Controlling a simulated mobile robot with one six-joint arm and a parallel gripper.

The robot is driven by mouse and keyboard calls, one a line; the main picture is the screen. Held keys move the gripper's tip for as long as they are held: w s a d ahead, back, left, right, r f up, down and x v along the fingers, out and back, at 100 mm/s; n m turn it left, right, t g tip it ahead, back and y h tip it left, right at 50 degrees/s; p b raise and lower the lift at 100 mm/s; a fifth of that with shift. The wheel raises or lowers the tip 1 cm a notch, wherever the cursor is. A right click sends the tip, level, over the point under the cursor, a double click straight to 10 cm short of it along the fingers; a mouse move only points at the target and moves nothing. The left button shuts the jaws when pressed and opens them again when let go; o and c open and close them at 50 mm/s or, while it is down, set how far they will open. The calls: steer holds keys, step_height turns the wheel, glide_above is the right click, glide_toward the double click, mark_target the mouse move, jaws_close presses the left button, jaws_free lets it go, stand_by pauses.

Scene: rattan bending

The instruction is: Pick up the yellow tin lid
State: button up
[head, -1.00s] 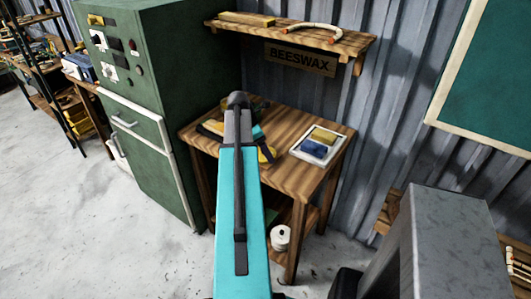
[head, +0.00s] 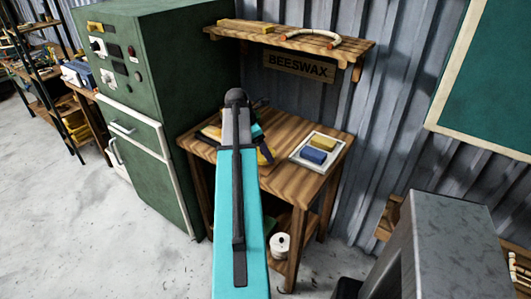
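A yellow piece (head: 211,132) shows on the wooden table, left of my arm. More yellow shows just right of my arm, beside the dark parts of my gripper (head: 264,150). I cannot tell whether either is the yellow tin lid, as my arm covers most of that spot. My gripper is at the table's left half, low over the top. Its fingertips are mostly hidden, so whether it is open or shut on something does not show.
The wooden table (head: 290,182) has a white tray (head: 303,164) at right holding a yellow block (head: 323,143) and a blue block (head: 313,155). A shelf (head: 340,50) with a BEESWAX sign (head: 298,67) hangs above. A green cabinet (head: 150,130) stands close at left. A white spool (head: 279,244) sits below.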

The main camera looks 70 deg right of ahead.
steer(key=w+a+r+b, duration=0.1)
steer(key=w+a, duration=0.2)
steer(key=a, duration=0.4)
steer(key=w+a+b, duration=0.2)
steer(key=w+a, duration=0.2)
steer(key=a, duration=0.3)
steer(key=shift+a+r, duration=0.2)
steer(key=shift+r, duration=0.2)
